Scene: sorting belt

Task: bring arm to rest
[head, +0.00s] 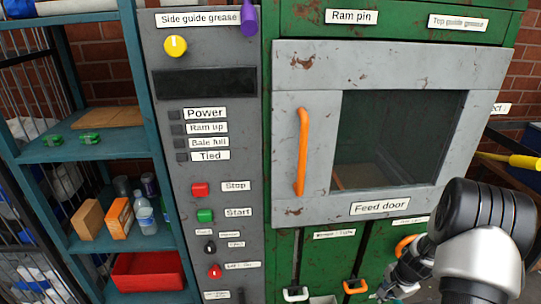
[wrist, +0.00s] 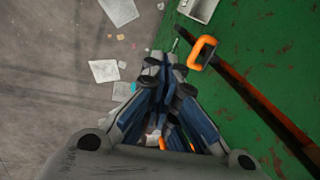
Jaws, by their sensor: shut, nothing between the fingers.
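My gripper (wrist: 165,62) is shut and empty in the wrist view, its fingertips together and pointing down the front of the green baler. In the head view my gripper (head: 388,288) shows small at the lower right, partly hidden by my own arm. It is in front of the lower green panel, below the feed door (head: 303,205). The feed door is closed, with a vertical orange handle (head: 301,150) and a dark window.
A grey control panel (head: 215,130) with knobs and buttons stands left of the baler. A blue shelf (head: 85,148) holds boxes, bottles and a red tray (head: 148,271). An orange hook handle (wrist: 202,52) is just right of my fingertips. Paper scraps (wrist: 104,71) lie on the floor.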

